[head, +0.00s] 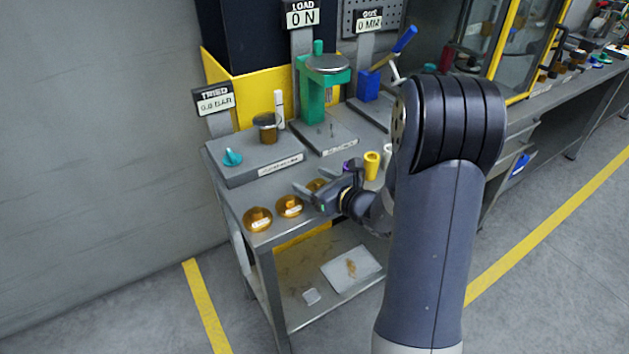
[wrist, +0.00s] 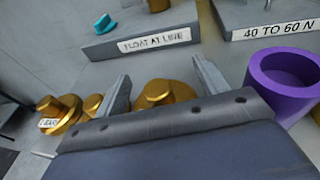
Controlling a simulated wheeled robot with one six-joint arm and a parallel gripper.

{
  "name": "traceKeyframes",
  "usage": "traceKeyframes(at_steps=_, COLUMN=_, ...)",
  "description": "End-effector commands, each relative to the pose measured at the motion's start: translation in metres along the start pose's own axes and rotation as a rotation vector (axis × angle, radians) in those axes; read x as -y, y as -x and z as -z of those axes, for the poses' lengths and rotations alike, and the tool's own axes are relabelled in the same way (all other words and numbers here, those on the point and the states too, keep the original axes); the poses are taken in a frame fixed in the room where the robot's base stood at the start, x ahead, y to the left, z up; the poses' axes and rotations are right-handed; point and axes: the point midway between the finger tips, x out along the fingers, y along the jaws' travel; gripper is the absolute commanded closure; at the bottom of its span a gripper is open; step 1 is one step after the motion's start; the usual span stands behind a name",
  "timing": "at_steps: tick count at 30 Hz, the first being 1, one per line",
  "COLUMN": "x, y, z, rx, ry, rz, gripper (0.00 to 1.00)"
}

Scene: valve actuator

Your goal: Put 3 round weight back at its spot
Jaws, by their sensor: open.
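Three round brass weights stand along the front edge of the grey bench. In the head view one weight (head: 257,219) is at the left corner, another (head: 289,206) is beside it, and the third (head: 317,185) is partly hidden by my gripper (head: 326,180). I cannot read which is the 3 weight. In the wrist view a brass weight (wrist: 160,93) shows between the spread fingers of my gripper (wrist: 163,85); its lower part is hidden by the gripper body. The fingers look apart from it. Two more weights (wrist: 60,112) (wrist: 92,104) are left of the gripper.
A grey tester block (head: 255,160) with a teal knob (head: 232,157) and a brass post (head: 267,128) stands behind the weights. A purple cup (wrist: 281,80) is close right of my gripper. A yellow cup (head: 371,165) and a green press (head: 312,90) stand further back.

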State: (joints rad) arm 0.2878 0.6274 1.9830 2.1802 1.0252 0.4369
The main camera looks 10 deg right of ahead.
Motion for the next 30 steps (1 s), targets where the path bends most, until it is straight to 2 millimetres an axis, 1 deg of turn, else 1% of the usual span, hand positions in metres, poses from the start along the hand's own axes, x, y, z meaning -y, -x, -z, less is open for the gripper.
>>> traceKeyframes(at_steps=5, x=0.0, y=0.003, z=-0.013, rx=-0.003, ry=-0.002, rz=0.0, gripper=0.31)
traceKeyframes(at_steps=6, x=0.001, y=0.007, z=-0.013, rx=-0.003, ry=-0.002, rz=0.003, gripper=0.31)
traceKeyframes(at_steps=7, x=0.001, y=0.016, z=-0.009, rx=-0.002, ry=-0.001, rz=0.004, gripper=0.31)
traceKeyframes(at_steps=9, x=0.001, y=0.034, z=-0.009, rx=-0.001, ry=-0.002, rz=0.006, gripper=0.31)
traceKeyframes(at_steps=15, x=0.001, y=0.076, z=-0.01, rx=0.0, ry=-0.001, rz=0.006, gripper=0.31)
traceKeyframes(at_steps=18, x=0.001, y=0.093, z=-0.01, rx=0.0, ry=-0.001, rz=0.006, gripper=0.31)
traceKeyframes(at_steps=21, x=0.001, y=0.106, z=-0.011, rx=0.001, ry=0.0, rz=0.004, gripper=0.31)
traceKeyframes(at_steps=25, x=0.0, y=0.117, z=-0.01, rx=0.0, ry=-0.001, rz=0.002, gripper=0.31)
traceKeyframes(at_steps=30, x=0.0, y=0.122, z=-0.011, rx=0.0, ry=-0.001, rz=0.0, gripper=0.31)
